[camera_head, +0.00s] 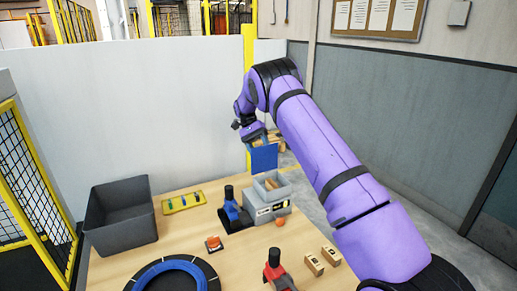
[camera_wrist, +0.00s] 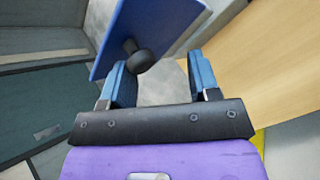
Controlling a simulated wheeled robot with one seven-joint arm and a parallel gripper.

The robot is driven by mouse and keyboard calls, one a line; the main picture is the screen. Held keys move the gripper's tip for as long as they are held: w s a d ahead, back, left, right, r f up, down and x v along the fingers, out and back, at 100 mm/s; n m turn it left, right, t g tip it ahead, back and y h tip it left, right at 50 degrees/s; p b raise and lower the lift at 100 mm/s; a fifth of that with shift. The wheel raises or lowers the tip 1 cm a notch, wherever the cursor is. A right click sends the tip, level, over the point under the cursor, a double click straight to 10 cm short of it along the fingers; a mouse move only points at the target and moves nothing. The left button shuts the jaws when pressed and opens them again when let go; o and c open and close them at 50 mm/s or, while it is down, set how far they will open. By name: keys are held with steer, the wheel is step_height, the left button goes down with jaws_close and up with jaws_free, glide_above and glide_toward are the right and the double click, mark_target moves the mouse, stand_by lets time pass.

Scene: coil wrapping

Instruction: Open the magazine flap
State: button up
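The magazine (camera_head: 268,212) is a grey box at the table's back edge, with its top uncovered and tan pieces (camera_head: 271,184) showing inside. The blue flap (camera_head: 264,158) stands raised at its back. In the wrist view the flap (camera_wrist: 150,25) is a tilted blue panel with a black knob (camera_wrist: 140,60). My gripper (camera_head: 254,138) is above and behind the flap. Its fingers (camera_wrist: 160,65) are spread apart. The knob lies near the left finger, and I see no grip on it; whether they touch I cannot tell.
A blue and black device (camera_head: 234,212) stands left of the magazine. A dark bin (camera_head: 120,215), a yellow tray (camera_head: 183,202), a blue ring (camera_head: 172,277), a red tool (camera_head: 277,272) and small cartons (camera_head: 314,264) are on the table (camera_head: 240,262). A white partition stands behind.

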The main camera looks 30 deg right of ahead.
steer(key=shift+a+r, duration=0.1)
steer(key=shift+r, duration=0.15)
steer(key=s+a+r, duration=0.1)
steer(key=s+r, duration=0.1)
steer(key=s, duration=0.6)
steer(key=s+a+r, duration=0.1)
steer(key=s+r, duration=0.1)
steer(key=s, duration=0.5)
steer(key=shift+s+a+r, duration=0.35)
stand_by(0.3)
